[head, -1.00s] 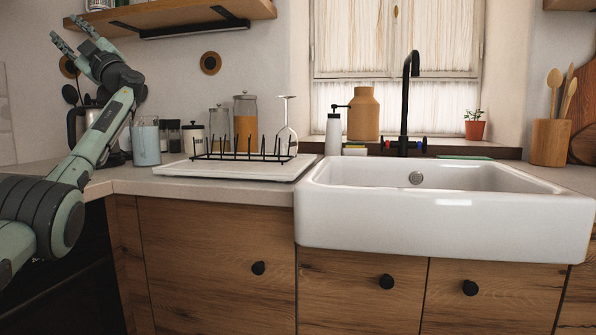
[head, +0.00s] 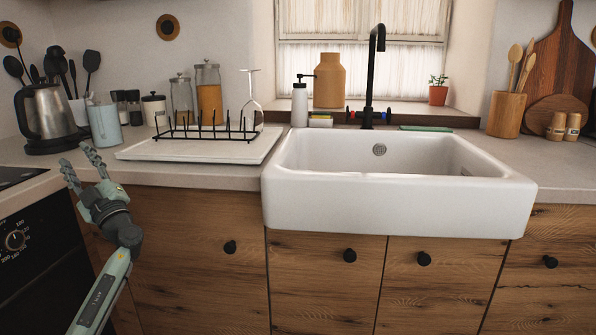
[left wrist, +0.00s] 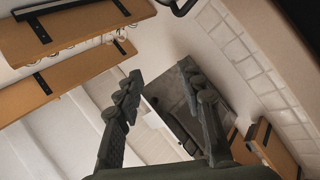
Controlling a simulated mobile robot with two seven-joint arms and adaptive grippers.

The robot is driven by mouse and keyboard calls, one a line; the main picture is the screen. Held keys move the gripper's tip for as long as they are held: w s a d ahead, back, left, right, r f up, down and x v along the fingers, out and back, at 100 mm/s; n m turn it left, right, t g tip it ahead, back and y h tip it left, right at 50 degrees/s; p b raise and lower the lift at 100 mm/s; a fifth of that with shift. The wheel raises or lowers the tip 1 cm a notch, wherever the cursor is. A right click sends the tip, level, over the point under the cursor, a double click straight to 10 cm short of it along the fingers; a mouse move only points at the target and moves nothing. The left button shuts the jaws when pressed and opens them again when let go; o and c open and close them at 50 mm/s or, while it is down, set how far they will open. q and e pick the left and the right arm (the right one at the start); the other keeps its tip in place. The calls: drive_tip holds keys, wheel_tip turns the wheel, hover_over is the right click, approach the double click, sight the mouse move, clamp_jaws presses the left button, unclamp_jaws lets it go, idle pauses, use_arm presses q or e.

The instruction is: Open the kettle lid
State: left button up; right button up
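The kettle (head: 46,115) is grey metal with a black handle and black base. It stands upright on the counter at the far left of the head view, and its lid (head: 40,87) on top looks closed. My left gripper (head: 79,165) is in front of the counter edge, lower and to the right of the kettle, apart from it, with fingers pointing up. Its fingers are spread and empty. They also show apart in the left wrist view (left wrist: 165,92), which does not show the kettle. My right gripper is in neither view.
A blue-grey cup (head: 104,125) stands right of the kettle, with a utensil holder (head: 79,110) behind. A drying rack (head: 205,128) on a white board, jars and the white sink (head: 400,205) lie further right. An oven (head: 38,250) is at lower left.

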use_arm(q)
wheel_tip(320, 180, down, 19)
drive_tip(key=w+a+m+g+h, duration=0.1)
drive_tip(key=a+m+g+h, duration=0.1)
drive_tip(key=m+g+h, duration=0.5)
drive_tip(key=d+f+m+h, duration=0.9)
drive_tip(key=d+f+m, duration=0.2)
drive_tip(key=f+m, duration=0.2)
drive_tip(key=s+d+f+g, duration=0.1)
drive_tip(key=s+d+f, duration=0.4)
drive_tip(key=s+f, duration=0.6)
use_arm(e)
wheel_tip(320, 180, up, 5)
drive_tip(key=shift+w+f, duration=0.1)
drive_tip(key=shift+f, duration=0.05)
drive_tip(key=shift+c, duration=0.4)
use_arm(q)
drive_tip(key=s+d+f+g+h, duration=0.1)
drive_tip(key=s+d+f, duration=0.2)
drive_tip(key=s, duration=0.6)
drive_tip(key=s+d+f+g, duration=0.1)
drive_tip(key=s+d+f, duration=0.2)
drive_tip(key=s, duration=0.7)
drive_tip(key=s+d+f+m+g+h, duration=0.1)
drive_tip(key=s+d+f, duration=0.2)
drive_tip(key=s, duration=0.7)
drive_tip(key=shift+f+h, duration=0.15)
drive_tip(key=shift+h, duration=0.15)
